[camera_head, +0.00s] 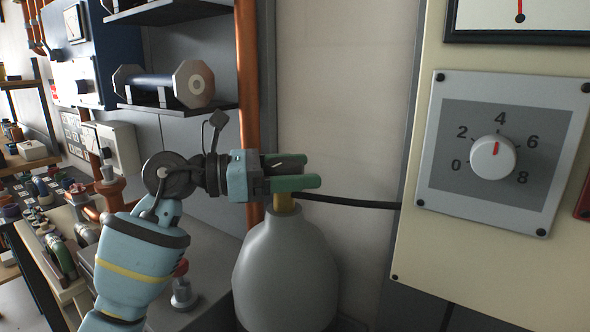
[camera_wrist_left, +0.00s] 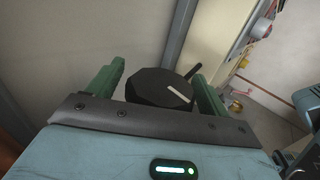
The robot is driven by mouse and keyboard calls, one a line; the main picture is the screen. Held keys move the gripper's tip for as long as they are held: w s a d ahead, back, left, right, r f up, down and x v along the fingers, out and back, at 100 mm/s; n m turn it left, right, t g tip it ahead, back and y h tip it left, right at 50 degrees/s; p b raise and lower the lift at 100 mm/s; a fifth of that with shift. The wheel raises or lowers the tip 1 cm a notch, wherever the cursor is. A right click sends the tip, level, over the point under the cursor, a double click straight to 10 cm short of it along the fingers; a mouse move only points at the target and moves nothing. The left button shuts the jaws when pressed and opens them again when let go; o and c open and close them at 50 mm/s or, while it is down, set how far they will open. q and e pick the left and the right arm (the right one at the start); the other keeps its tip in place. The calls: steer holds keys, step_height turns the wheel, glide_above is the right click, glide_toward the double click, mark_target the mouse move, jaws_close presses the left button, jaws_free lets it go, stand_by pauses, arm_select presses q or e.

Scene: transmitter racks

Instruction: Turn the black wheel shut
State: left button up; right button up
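The black wheel (camera_wrist_left: 155,88) is a dark, many-sided knob with a white mark on its top, seen in the left wrist view. In the head view it is mostly hidden, a dark shape (camera_head: 288,165) between the fingers on top of the brass valve (camera_head: 286,202) of a grey cylinder (camera_head: 286,270). My left gripper (camera_head: 303,170) reaches in level from the left. Its green fingers stand spread on either side of the wheel, also in the left wrist view (camera_wrist_left: 160,84). A narrow gap shows on the wheel's left; contact on the right is unclear.
A black hose (camera_head: 350,202) runs from the valve to the right. A cream panel with a white dial (camera_head: 493,158) stands at the right. A copper pipe (camera_head: 248,90) rises behind my gripper. A shelf with a spool-like part (camera_head: 165,84) is at the upper left.

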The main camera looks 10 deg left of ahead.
arm_select(q)
steer(key=b+v, duration=0.1)
steer(key=v, duration=0.7)
stand_by(0.6)
